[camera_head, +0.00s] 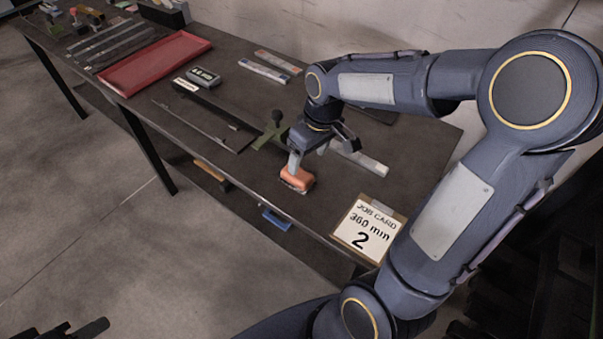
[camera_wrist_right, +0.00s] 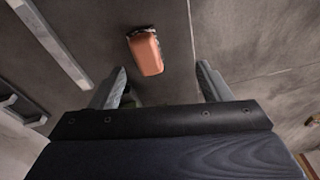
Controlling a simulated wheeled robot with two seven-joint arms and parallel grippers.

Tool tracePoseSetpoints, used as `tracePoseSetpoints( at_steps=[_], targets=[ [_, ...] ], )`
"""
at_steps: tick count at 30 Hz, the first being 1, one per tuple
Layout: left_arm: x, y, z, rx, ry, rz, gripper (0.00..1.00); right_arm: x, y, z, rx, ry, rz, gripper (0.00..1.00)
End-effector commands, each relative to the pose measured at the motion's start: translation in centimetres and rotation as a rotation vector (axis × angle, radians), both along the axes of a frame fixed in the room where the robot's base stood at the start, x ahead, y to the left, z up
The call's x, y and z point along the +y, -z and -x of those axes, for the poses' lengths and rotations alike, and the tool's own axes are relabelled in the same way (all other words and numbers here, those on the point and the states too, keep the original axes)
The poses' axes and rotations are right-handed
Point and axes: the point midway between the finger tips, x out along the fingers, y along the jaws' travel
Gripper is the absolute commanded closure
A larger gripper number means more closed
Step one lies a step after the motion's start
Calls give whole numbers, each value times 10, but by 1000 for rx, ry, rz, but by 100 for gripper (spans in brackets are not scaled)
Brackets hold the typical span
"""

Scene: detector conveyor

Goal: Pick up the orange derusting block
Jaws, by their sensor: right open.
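The orange derusting block (camera_head: 297,178) lies on the dark workbench (camera_head: 400,150) near its front edge. In the right wrist view, the orange block (camera_wrist_right: 146,54) lies beyond my fingertips, between their lines and closer to the left finger. My right gripper (camera_head: 322,152) is open and empty, pointing down above the bench beside the block. One finger overlaps the block's upper edge in the head view; I cannot tell whether they touch. In the right wrist view, both fingers of the gripper (camera_wrist_right: 161,74) stand apart. A dark piece, probably my left gripper (camera_head: 75,330), shows at the bottom left; its jaws are unclear.
A red tray (camera_head: 155,62) and a small display box (camera_head: 203,78) are farther left.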

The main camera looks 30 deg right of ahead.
Motion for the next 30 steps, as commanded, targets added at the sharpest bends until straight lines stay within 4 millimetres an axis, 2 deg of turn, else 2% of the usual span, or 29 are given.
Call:
tracePoseSetpoints(
  at_steps=[1, 3, 9, 20, 27, 30],
  targets=[
    [0, -6, 0, 0, 0, 0, 64, -3, 11, -17, 39, -39, 28, 29],
    [0, -8, 0, 0, 0, 0, 64, -8, 26, -34, 72, -86, 62, 29],
    [0, -12, 0, 0, 0, 0, 64, -14, 54, -58, 124, -163, 114, 29],
    [0, -17, 0, 0, 0, 0, 64, -11, 93, -60, 133, -176, 120, 29],
    [0, -24, 0, 0, 0, 0, 64, -5, 128, -60, 132, -173, 119, 29],
    [0, -25, 0, 0, 0, 0, 64, -5, 135, -60, 131, -172, 119, 29]
  ],
)
